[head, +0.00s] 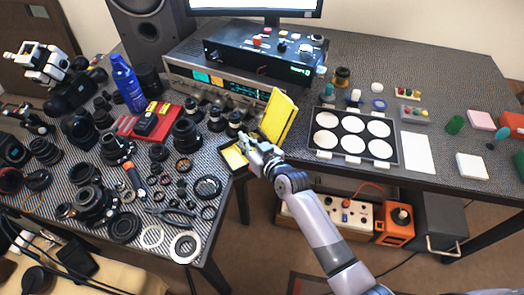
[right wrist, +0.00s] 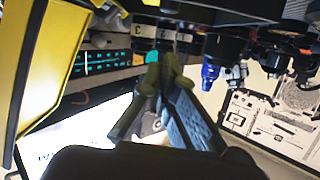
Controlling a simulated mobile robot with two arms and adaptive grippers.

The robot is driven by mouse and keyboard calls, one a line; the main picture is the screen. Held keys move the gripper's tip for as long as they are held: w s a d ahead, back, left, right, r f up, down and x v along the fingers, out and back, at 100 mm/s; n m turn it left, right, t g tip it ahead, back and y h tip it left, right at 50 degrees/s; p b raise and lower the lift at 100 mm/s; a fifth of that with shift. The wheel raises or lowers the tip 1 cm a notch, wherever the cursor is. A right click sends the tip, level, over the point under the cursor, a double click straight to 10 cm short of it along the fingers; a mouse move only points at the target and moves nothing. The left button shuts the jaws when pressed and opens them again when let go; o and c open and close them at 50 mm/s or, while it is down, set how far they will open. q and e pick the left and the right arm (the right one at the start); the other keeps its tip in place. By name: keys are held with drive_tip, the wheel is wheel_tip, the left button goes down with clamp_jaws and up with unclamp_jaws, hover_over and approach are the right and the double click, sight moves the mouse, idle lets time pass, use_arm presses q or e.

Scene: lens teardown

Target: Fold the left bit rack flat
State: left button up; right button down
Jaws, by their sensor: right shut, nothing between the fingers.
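A yellow-and-black hinged bit case stands at the front edge between the two table areas. Its tall yellow panel (head: 279,117) is tilted up, and a lower yellow part (head: 234,157) lies in a black frame to the left. I cannot tell for sure which part is the left bit rack. My right gripper (head: 251,144) is shut and empty, between these two yellow parts and over the case, partly covering it. In the right wrist view, the shut fingers (right wrist: 160,74) are in the middle, and a yellow panel (right wrist: 42,62) stands at the left, apart from them. My left gripper is not in view.
Lens parts, rings and tools crowd the left table, with a blue bottle (head: 127,84) and a red tray (head: 128,127). A silver receiver (head: 222,79) stands behind the case. A tray of white discs (head: 318,154) lies to the right.

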drive_tip(key=shift+b+v, duration=0.5)
drive_tip(key=shift+v, duration=0.7)
drive_tip(key=r+v, duration=0.1)
drive_tip(key=v, duration=0.7)
drive_tip(key=s+d+f+m+g+h, duration=0.1)
drive_tip(key=s+d+f+g+h, duration=0.3)
drive_tip(key=f, duration=0.7)
drive_tip(key=s+d+f+y, duration=0.15)
drive_tip(key=s+f, duration=0.35)
drive_tip(key=f, duration=0.7)
drive_tip(key=s+d+f+m+g+h, duration=0.15)
drive_tip(key=s+d+f, duration=0.3)
drive_tip(key=f, duration=0.65)
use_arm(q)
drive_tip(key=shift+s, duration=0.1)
use_arm(e)
drive_tip(key=s+d+f+g+h, duration=0.1)
drive_tip(key=s+f, duration=0.4)
drive_tip(key=s, duration=0.5)
drive_tip(key=s+d+f+g+h, duration=0.1)
drive_tip(key=s+d+f+g, duration=0.2)
drive_tip(key=s, duration=0.7)
drive_tip(key=s+d+f+g+h, duration=0.1)
drive_tip(key=s+d+f+g, duration=0.2)
drive_tip(key=s+f, duration=0.4)
drive_tip(key=s+d, duration=0.1)
drive_tip(key=s, duration=0.2)
drive_tip(key=shift+s, duration=0.2)
